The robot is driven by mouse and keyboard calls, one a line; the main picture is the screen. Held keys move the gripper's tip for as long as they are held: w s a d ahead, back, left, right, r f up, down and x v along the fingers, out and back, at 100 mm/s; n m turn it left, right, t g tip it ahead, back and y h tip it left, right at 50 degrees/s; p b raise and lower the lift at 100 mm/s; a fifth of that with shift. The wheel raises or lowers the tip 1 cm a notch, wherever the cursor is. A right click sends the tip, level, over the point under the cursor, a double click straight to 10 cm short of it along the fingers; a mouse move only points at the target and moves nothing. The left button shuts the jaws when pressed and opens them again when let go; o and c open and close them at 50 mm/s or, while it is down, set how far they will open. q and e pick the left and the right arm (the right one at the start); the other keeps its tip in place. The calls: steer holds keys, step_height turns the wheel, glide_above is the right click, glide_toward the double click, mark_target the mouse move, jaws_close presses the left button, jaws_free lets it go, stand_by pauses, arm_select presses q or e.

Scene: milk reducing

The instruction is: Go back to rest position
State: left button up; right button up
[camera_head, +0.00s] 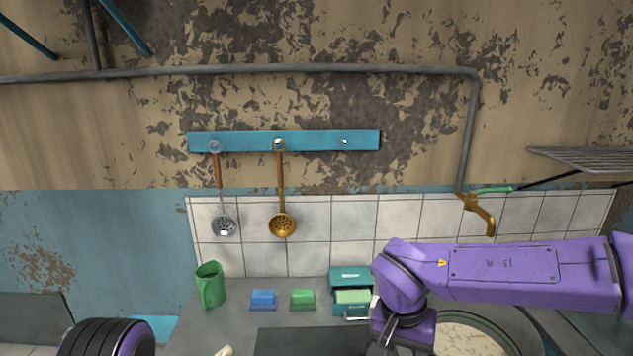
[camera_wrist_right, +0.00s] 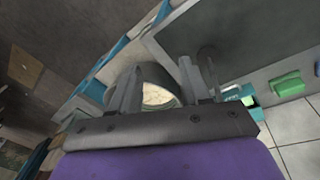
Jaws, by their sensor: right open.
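My right arm, purple, comes in from the right in the head view and bends down at the lower middle. Its gripper (camera_wrist_right: 160,78) shows in the right wrist view with its two grey fingers apart and nothing held between them. A pot (camera_wrist_right: 172,73) with pale, creamy contents (camera_wrist_right: 157,95) lies beyond the fingers. In the head view a round vessel with pale contents (camera_head: 462,342) is partly hidden by my right arm. My left gripper is out of view; a dark rounded part with purple shows at the lower left.
A skimmer (camera_head: 223,226) and a brass ladle (camera_head: 283,225) hang from a blue rail (camera_head: 310,140). A brass tap (camera_head: 482,215) juts out at right.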

steer(key=s+d+f+m+t+h+b, duration=0.15)
steer(key=d+f, duration=0.25)
steer(key=f, duration=0.4)
steer(key=s+d+f+t+h, duration=0.1)
steer(key=s+d+f+h, duration=0.2)
steer(key=f, duration=0.6)
steer(key=s+d+f+t+h, duration=0.1)
steer(key=s+d+f, duration=0.2)
steer(key=d+f, duration=0.35)
steer(key=s+f+y, duration=0.2)
steer(key=s+f, duration=0.3)
steer(key=s, duration=0.3)
steer(key=s+d+f+y+b, duration=0.1)
steer(key=s+f+y, duration=0.1)
steer(key=s+f, duration=0.4)
steer(key=s, duration=0.3)
steer(key=shift+s+d+f, duration=0.15)
steer(key=shift+d+f, duration=0.1)
steer(key=shift+g, duration=0.25)
